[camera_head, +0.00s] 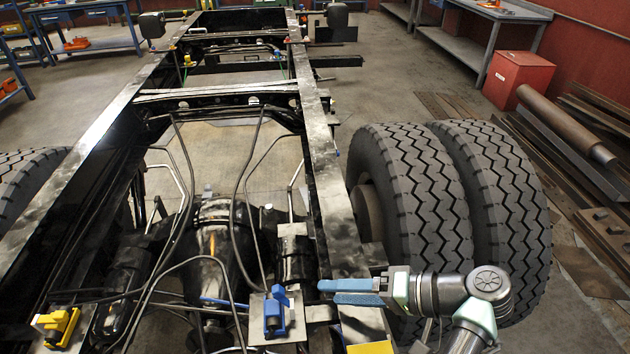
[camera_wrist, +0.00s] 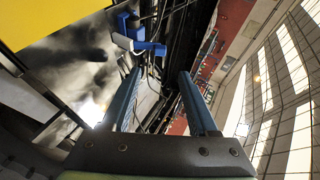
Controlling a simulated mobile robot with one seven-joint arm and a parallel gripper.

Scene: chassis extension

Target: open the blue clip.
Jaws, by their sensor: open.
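The blue clip (camera_head: 274,314) sits on a small light plate (camera_head: 258,336) at the lower middle of the head view, by the right chassis rail. Part of it stands up. In the wrist view the blue clip (camera_wrist: 147,47) shows at the top, just beyond and slightly left of my finger tips, with a pale block at its side. My gripper (camera_head: 326,291) has blue fingers pointing left towards the clip, over the right rail. In the wrist view my gripper (camera_wrist: 160,73) has its fingers apart with nothing held between them. A gap remains between the fingers and the clip.
A yellow clip (camera_head: 57,325) is mounted at the lower left. Dark hoses (camera_head: 182,190) run over the axle between the rails. Two large tyres (camera_head: 411,205) stand right of the right rail (camera_head: 322,165), behind my arm. A yellow plate (camera_head: 370,348) lies below my gripper.

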